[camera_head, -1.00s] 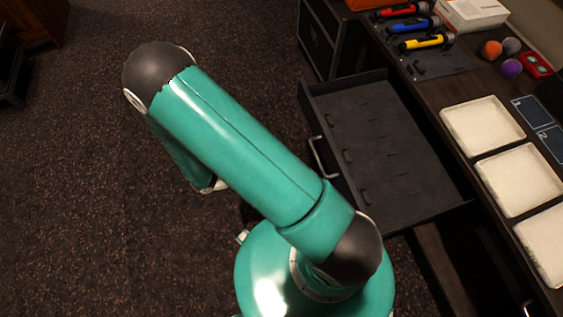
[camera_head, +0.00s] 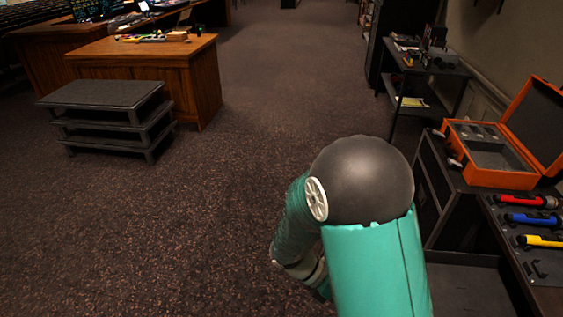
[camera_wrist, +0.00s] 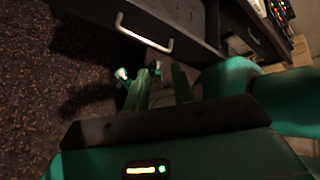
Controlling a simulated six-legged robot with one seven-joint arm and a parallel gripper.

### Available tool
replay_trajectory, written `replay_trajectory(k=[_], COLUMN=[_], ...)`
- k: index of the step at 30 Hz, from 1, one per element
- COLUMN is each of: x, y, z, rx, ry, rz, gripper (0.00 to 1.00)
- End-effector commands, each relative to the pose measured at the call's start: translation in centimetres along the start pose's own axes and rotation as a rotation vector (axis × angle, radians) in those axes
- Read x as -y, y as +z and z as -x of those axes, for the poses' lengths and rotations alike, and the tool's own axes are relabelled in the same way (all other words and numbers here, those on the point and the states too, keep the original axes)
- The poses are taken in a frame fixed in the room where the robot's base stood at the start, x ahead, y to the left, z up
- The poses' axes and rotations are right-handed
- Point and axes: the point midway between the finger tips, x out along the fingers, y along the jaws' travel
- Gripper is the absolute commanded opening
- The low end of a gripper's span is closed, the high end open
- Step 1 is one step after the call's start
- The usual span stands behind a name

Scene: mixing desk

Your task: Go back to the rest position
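My gripper (camera_wrist: 160,80) shows in the wrist view. Its two fingers stand apart with a gap between them, and I see nothing held there. It points down past a dark drawer front with a metal handle (camera_wrist: 143,33), over the carpet. In the head view my teal arm rises at the lower right, bent at a dark round joint, and the gripper is out of sight. My teal body shows at the right of the wrist view.
An orange case (camera_head: 490,155) stands open at the right. Red (camera_head: 526,201), blue (camera_head: 533,218) and yellow (camera_head: 543,241) flashlights lie on the desk below it. A black stepped stand (camera_head: 105,112) and a wooden desk (camera_head: 150,70) stand at the left. The carpet between is clear.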

Motion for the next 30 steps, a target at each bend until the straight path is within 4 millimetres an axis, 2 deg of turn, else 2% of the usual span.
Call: replay_trajectory(k=[3,15,30], x=[1.9,8.0,16.5], y=[1.6,5.3,9.1], z=[1.7,6.5,11.9], rx=[-0.113,-0.527,-1.177], ry=[0.069,0.226,0.317], rz=[-0.222,-0.934,-1.724], gripper=[0.25,0.25,0.25])
